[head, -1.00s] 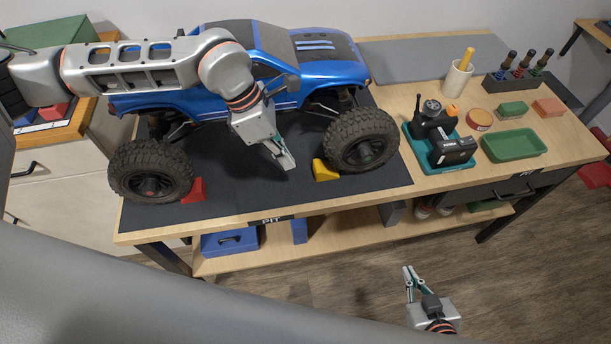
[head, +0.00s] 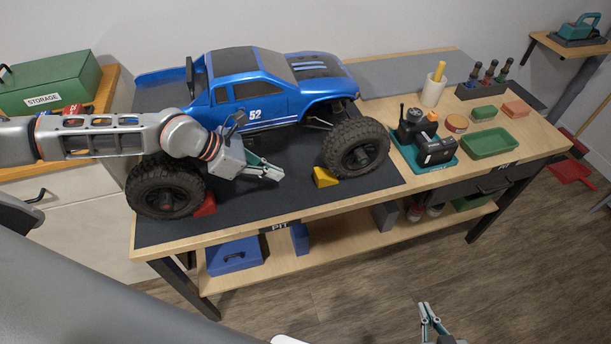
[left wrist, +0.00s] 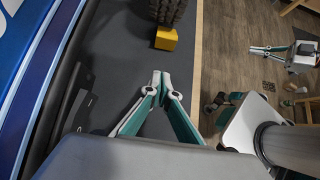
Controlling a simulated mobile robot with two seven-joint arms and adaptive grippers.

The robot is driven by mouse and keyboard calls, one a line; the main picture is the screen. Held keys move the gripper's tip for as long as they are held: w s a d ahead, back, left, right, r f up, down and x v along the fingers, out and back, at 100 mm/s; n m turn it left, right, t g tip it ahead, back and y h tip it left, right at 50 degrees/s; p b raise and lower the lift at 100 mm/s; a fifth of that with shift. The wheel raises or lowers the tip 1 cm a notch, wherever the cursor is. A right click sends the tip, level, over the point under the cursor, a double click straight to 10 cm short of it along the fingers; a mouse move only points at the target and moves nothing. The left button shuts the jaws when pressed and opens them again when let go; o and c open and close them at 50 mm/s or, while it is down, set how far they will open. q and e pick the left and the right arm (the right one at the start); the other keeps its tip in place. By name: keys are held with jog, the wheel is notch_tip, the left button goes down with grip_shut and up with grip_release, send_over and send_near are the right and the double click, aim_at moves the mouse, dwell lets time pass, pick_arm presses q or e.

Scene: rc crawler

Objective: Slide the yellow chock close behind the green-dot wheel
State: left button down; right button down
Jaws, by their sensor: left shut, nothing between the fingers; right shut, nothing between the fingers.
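The yellow chock (head: 325,177) sits on the black mat at the left side of the truck's right-hand wheel (head: 357,149); I cannot tell whether they touch. No green dot shows on either near wheel. My left gripper (head: 281,175) is shut and empty, a short gap left of the chock, pointing toward it. In the left wrist view the chock (left wrist: 166,38) lies just beyond the fingertips (left wrist: 160,74), with the wheel (left wrist: 168,10) behind it. My right gripper (head: 429,305) is shut and empty, out over the floor beyond the bench's front.
A red chock (head: 205,205) sits by the left-hand wheel (head: 165,188), below my left forearm. The blue truck (head: 265,90) stands behind my gripper. A teal tray (head: 428,150) with tools is right of the wheel. The mat between gripper and yellow chock is clear.

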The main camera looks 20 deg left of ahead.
aim_at(316, 175)
pick_arm(q)
jog(key=x, duration=0.5)
jog(key=shift+d, duration=0.2)
jog(key=w+d, duration=0.2)
jog(key=shift+d+f, duration=0.2)
jog(key=shift+d, duration=0.2)
jog(key=shift+w+d, duration=0.2)
jog(key=shift+d, duration=0.15)
jog(key=shift+d+p, duration=0.15)
jog(key=shift+p, duration=0.15)
jog(key=shift+w+d, duration=0.6)
jog(key=shift+d, duration=0.2)
